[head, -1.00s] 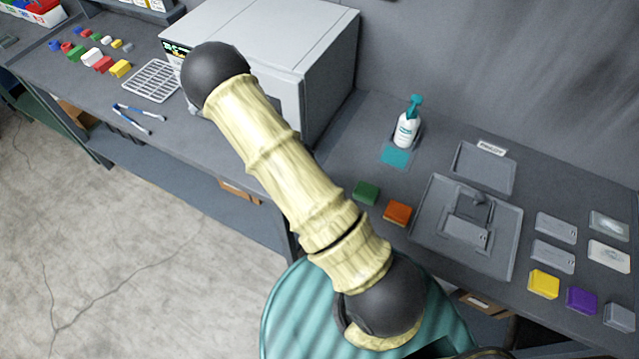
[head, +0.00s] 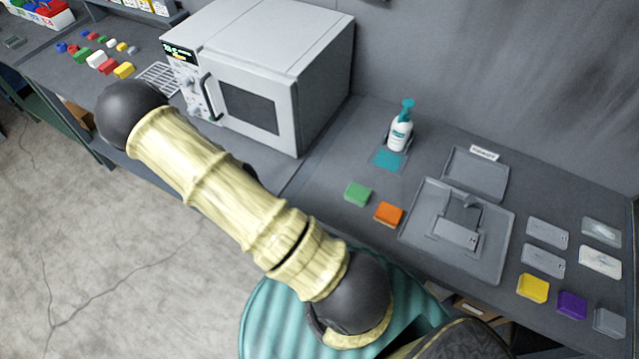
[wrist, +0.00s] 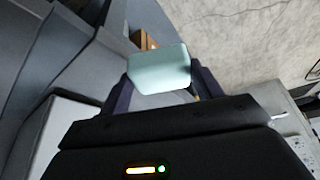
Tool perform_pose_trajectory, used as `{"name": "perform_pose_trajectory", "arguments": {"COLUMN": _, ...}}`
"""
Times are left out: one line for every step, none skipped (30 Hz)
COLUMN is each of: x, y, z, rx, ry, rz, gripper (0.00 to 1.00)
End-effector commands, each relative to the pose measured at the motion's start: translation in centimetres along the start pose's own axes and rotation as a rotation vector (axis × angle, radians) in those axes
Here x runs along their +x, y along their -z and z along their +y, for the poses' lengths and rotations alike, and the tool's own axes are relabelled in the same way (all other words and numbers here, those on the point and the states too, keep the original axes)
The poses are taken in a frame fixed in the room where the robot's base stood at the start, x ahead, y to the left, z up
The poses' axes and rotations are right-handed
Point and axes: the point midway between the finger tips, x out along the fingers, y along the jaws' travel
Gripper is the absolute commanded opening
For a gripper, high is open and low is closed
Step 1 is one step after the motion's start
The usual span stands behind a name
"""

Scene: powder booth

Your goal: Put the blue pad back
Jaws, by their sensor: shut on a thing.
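My gripper (wrist: 163,92) shows only in the wrist view, where its two dark fingers are shut on a pale blue pad (wrist: 158,68). The pad is held between the fingertips, and it looks light and slightly greenish. In the head view my arm crosses the middle, and the gripper and held pad are hidden. On the right bench, a green pad (head: 358,194) and an orange pad (head: 389,214) lie left of a grey tray fixture (head: 417,240). A yellow pad (head: 533,288), a purple pad (head: 572,304) and a grey pad (head: 609,322) lie in a row to its right.
A white oven (head: 250,95) stands at the bench's back. A pump bottle (head: 400,132) stands behind a teal patch (head: 388,160). A wire rack (head: 158,79) and several coloured blocks lie at the left. A teal ribbed round surface (head: 262,318) is below my arm.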

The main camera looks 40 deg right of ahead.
Motion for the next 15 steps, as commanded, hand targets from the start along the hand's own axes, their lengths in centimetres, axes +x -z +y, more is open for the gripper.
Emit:
{"name": "perform_pose_trajectory", "arguments": {"x": 0.0, "y": 0.0, "z": 0.0, "rx": 0.001, "ry": 0.000, "rz": 0.000, "gripper": 0.40}}
{"name": "perform_pose_trajectory", "arguments": {"x": 0.0, "y": 0.0, "z": 0.1, "rx": 0.001, "ry": 0.000, "rz": 0.000, "gripper": 0.40}}
{"name": "perform_pose_trajectory", "arguments": {"x": 0.0, "y": 0.0, "z": 0.1, "rx": 0.001, "ry": -0.001, "rz": 0.000, "gripper": 0.40}}
{"name": "perform_pose_trajectory", "arguments": {"x": 0.0, "y": 0.0, "z": 0.1, "rx": 0.001, "ry": 0.000, "rz": 0.000, "gripper": 0.40}}
{"name": "perform_pose_trajectory", "arguments": {"x": 0.0, "y": 0.0, "z": 0.1, "rx": 0.001, "ry": 0.000, "rz": 0.000, "gripper": 0.40}}
{"name": "perform_pose_trajectory", "arguments": {"x": 0.0, "y": 0.0, "z": 0.0, "rx": 0.001, "ry": 0.000, "rz": 0.000, "gripper": 0.40}}
{"name": "perform_pose_trajectory", "arguments": {"x": 0.0, "y": 0.0, "z": 0.1, "rx": 0.001, "ry": 0.000, "rz": 0.000, "gripper": 0.40}}
{"name": "perform_pose_trajectory", "arguments": {"x": 0.0, "y": 0.0, "z": 0.1, "rx": 0.002, "ry": -0.001, "rz": 0.000, "gripper": 0.40}}
{"name": "perform_pose_trajectory", "arguments": {"x": 0.1, "y": 0.1, "z": 0.2, "rx": 0.008, "ry": -0.004, "rz": 0.001, "gripper": 0.40}}
{"name": "perform_pose_trajectory", "arguments": {"x": 0.1, "y": 0.1, "z": 0.4, "rx": 0.018, "ry": -0.007, "rz": 0.001, "gripper": 0.40}}
{"name": "perform_pose_trajectory", "arguments": {"x": 0.2, "y": 0.2, "z": 0.7, "rx": 0.033, "ry": -0.013, "rz": 0.002, "gripper": 0.40}}
{"name": "perform_pose_trajectory", "arguments": {"x": 0.3, "y": 0.5, "z": 1.3, "rx": 0.062, "ry": -0.025, "rz": 0.003, "gripper": 0.40}}
{"name": "perform_pose_trajectory", "arguments": {"x": 0.5, "y": 0.7, "z": 1.9, "rx": 0.091, "ry": -0.036, "rz": 0.004, "gripper": 0.40}}
{"name": "perform_pose_trajectory", "arguments": {"x": 0.6, "y": 0.9, "z": 2.6, "rx": 0.128, "ry": -0.051, "rz": 0.005, "gripper": 0.40}}
{"name": "perform_pose_trajectory", "arguments": {"x": 0.8, "y": 1.3, "z": 3.8, "rx": 0.189, "ry": -0.076, "rz": 0.007, "gripper": 0.40}}
